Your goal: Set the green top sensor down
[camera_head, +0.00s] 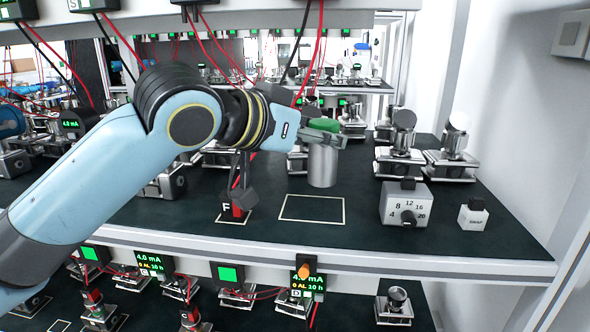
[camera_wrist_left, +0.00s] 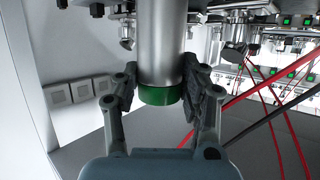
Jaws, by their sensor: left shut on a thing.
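The green top sensor is a grey metal cylinder (camera_head: 322,166) with a green cap (camera_head: 323,124), held upright over the dark shelf. My left gripper (camera_head: 322,138) is shut on it near the cap. In the left wrist view, the two fingers (camera_wrist_left: 160,100) flank the cylinder (camera_wrist_left: 160,40) at its green band (camera_wrist_left: 160,96). The sensor's lower end is just behind an empty outlined rectangle (camera_head: 312,208) on the shelf. I cannot tell whether it touches the shelf. My right gripper is not in view.
A dial box (camera_head: 404,204) and a small white swap box (camera_head: 473,213) stand to the right. Two fixtures with round tops (camera_head: 400,150) stand behind them. A red-marked item (camera_head: 237,210) sits left of the rectangle. Red and black cables (camera_head: 318,40) hang from above.

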